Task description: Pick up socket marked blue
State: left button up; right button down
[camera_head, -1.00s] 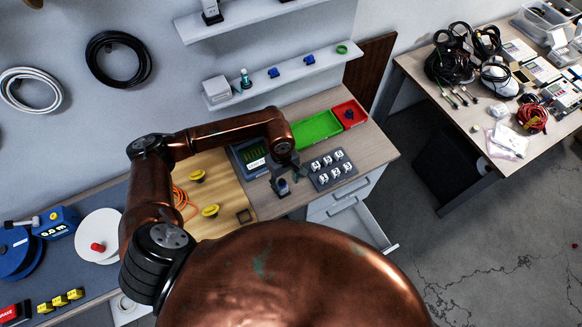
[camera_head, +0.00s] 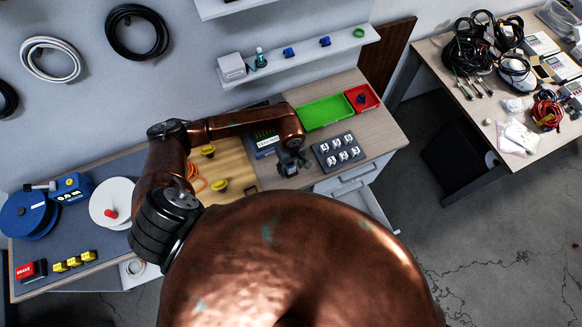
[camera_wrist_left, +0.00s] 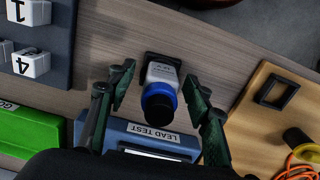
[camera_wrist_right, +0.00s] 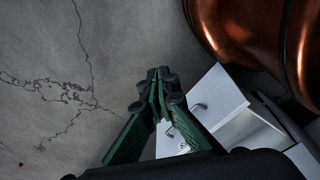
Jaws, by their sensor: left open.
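The blue-marked socket (camera_wrist_left: 160,88) shows in the left wrist view as a white body with lettering, a blue band and a dark round end. It stands at a small dark square piece on the wooden bench top. My left gripper (camera_wrist_left: 160,80) is open, with one finger on each side of the socket and visible gaps between. In the head view my left gripper (camera_head: 291,162) is over the bench and largely hides the socket. My right gripper (camera_wrist_right: 158,85) has its fingertips together and empty, above the floor beside a drawer.
A dark block with white numbered cubes (camera_head: 338,151) is right of the left gripper. The lead test box (camera_wrist_left: 150,139) is close to the fingers. A green tray (camera_head: 324,111), a red tray (camera_head: 362,98) and a wooden board (camera_head: 235,172) are nearby. A drawer (camera_head: 362,202) is open.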

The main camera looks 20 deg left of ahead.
pick_arm(q)
jog(key=c, duration=1.2)
grip_shut()
pick_arm(e)
jog(key=shift+s+a+f, duration=0.1)
jog(key=shift+s+a, duration=0.05)
jog(key=shift+s, duration=0.6)
pick_arm(q)
jog(key=shift+r, duration=0.1)
